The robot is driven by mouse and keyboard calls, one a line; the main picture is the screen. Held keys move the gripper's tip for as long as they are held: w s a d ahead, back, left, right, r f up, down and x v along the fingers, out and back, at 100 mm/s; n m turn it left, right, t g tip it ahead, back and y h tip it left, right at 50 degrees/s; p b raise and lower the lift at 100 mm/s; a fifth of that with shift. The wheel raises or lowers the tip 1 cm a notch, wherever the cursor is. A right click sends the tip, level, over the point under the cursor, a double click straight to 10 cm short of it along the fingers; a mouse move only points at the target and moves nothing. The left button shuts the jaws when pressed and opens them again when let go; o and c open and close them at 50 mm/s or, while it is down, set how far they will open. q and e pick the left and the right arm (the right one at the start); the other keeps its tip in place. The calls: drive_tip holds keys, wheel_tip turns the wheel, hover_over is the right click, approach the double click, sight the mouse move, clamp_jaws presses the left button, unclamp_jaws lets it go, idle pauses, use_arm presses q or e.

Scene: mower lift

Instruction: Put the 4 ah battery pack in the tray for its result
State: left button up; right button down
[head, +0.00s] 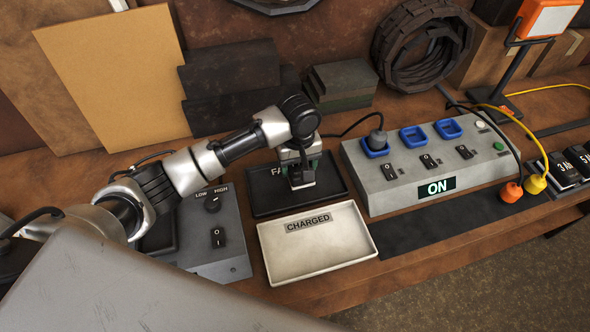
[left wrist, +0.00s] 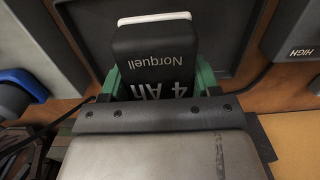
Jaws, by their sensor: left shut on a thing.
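My left gripper (head: 299,164) is shut on the 4 Ah battery pack. In the left wrist view the pack (left wrist: 156,48) is black with "4 Ah Norquell" lettering and a pale end strip, held between green fingers (left wrist: 158,82). In the head view the gripper is over the black tray (head: 262,203), whose label is partly hidden and shows only "FA". I cannot tell whether the pack touches that tray. The white tray (head: 345,258) marked "CHARGED" is empty, just in front of the black one. My right gripper is not in view.
A grey charger box (head: 400,196) with blue sockets and an "ON" sign stands right of the trays. A switch box (head: 232,237) marked LOW and HIGH is left. Other black battery packs (head: 562,172) sit at the far right. Orange and yellow plugs (head: 511,192) lie near them.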

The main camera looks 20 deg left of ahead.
use_arm(q)
drive_tip(key=shift+w+a+f, duration=0.35)
drive_tip(key=shift+a, duration=0.1)
drive_tip(key=shift+f+p, duration=0.4)
drive_tip(key=shift+f, duration=1.55)
drive_tip(key=shift+f, duration=0.1)
drive_tip(key=o, duration=1.2)
wheel_tip(320, 180, up, 12)
drive_tip(key=shift+r+b, duration=0.1)
drive_tip(key=shift+b, duration=0.4)
drive_tip(key=shift+s, duration=0.1)
